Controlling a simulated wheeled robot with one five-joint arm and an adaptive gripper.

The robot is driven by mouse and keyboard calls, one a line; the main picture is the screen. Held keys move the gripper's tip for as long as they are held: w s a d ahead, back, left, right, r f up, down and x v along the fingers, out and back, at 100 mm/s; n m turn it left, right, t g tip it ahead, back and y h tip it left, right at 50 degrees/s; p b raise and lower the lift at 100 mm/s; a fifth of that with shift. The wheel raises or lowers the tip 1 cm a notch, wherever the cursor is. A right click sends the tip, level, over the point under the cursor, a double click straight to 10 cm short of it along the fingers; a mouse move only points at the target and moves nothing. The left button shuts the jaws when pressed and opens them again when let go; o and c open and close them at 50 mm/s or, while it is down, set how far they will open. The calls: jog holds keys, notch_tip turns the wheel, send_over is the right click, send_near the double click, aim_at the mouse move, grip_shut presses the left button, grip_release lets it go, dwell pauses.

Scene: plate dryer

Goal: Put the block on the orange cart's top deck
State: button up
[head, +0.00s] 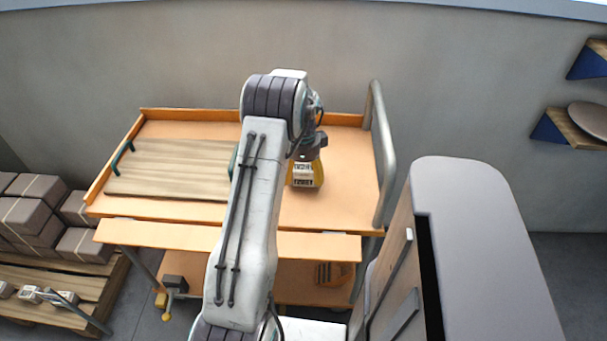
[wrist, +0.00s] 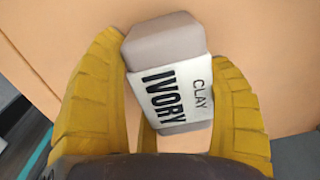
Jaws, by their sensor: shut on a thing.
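The block is a grey-brown clay block (wrist: 165,42) with a white label reading "IVORY CLAY". It also shows below my gripper in the head view (head: 303,182). My gripper (wrist: 160,110) has yellow fingers on both sides of the block and is shut on it. The block sits slightly tilted between the fingers in the wrist view. The orange cart's top deck (head: 335,208) lies under the block. I cannot tell whether the block touches the deck. My arm hides part of the deck's middle.
A wooden board with green handles (head: 165,168) lies on the deck's left part. A metal push handle (head: 384,160) rises at the deck's right end. A grey-topped cabinet (head: 480,220) stands at right. Wrapped blocks (head: 35,215) are stacked on a pallet at left. The deck's right part is clear.

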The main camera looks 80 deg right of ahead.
aim_at(303, 169)
jog(key=o, duration=1.3)
jog(key=shift+c, duration=0.2)
notch_tip(303, 169, up, 12)
jog(key=shift+r+p, duration=0.1)
jog(key=shift+p, duration=0.4)
